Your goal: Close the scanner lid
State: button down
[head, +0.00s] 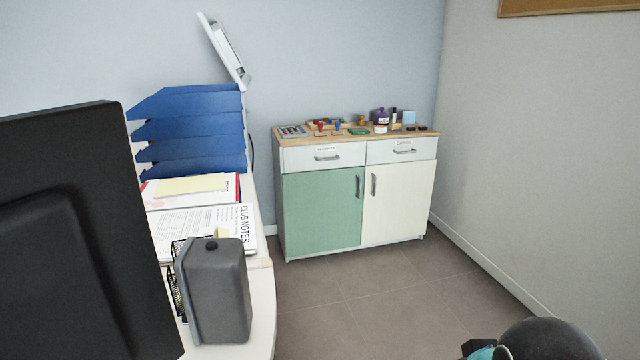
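The scanner lid (226,52) is a pale grey-white panel standing raised and tilted at the back of the desk, against the wall. It shows above and behind the blue letter trays (190,130). The scanner's base is hidden behind the trays, so I cannot see the hinge. My gripper is not in view. Only a dark rounded part with a teal piece, which looks like my arm, shows at the bottom right, far from the lid.
A black monitor (70,230) fills the near left. Papers (205,225) and a grey box-like object (218,290) lie along the desk edge. A cabinet (322,210) with small items on top stands against the back wall. The floor (370,300) between is clear.

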aim_at(219, 39)
jog(key=i, duration=3.3)
jog(key=u, duration=0.05)
